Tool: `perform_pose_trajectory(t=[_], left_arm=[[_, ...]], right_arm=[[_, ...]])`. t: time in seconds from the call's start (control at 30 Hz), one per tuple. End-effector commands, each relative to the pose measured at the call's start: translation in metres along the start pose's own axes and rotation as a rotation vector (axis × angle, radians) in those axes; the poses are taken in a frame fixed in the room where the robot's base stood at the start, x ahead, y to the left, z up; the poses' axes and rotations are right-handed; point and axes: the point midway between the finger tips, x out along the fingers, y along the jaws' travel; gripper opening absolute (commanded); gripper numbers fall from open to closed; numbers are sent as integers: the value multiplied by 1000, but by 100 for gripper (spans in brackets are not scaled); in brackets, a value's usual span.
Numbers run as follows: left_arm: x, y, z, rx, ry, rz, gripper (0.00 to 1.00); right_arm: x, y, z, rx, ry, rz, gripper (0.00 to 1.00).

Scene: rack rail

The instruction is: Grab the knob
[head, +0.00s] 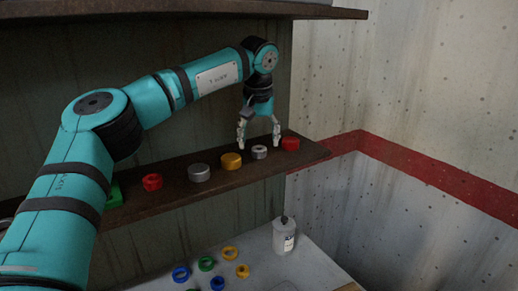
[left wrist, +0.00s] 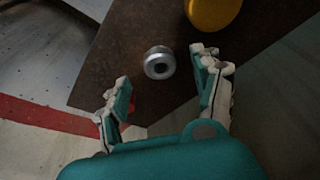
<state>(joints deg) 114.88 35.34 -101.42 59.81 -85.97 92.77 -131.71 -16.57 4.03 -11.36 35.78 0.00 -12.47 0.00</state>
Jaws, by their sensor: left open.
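A small silver-grey knob (head: 259,152) with a dark round centre sits on the brown shelf (head: 180,197). My left gripper (head: 259,137) points down over it, open and empty, with one finger on each side. My right gripper is not in view.
A red piece (head: 290,143) stands close to the knob's right, near the shelf end. To its left are a yellow cylinder (head: 231,160), a larger grey one (head: 199,172) and a red ring (head: 152,182). Below, a pale table holds coloured rings and a white jar (head: 285,238).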

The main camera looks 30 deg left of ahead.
Motion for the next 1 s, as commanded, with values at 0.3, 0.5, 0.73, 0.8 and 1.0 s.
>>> perform_pose_trajectory(t=[0.3,0.5,0.73,0.8,1.0], left_arm=[[30,0,0,-2,0,1,67],[30,0,0,-2,0,1,63],[30,0,0,-2,0,1,33],[30,0,0,-2,0,1,23],[29,0,0,-2,0,1,6]], right_arm=[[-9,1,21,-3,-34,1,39],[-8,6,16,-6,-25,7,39],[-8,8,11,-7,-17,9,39],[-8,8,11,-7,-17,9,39],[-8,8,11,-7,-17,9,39]])
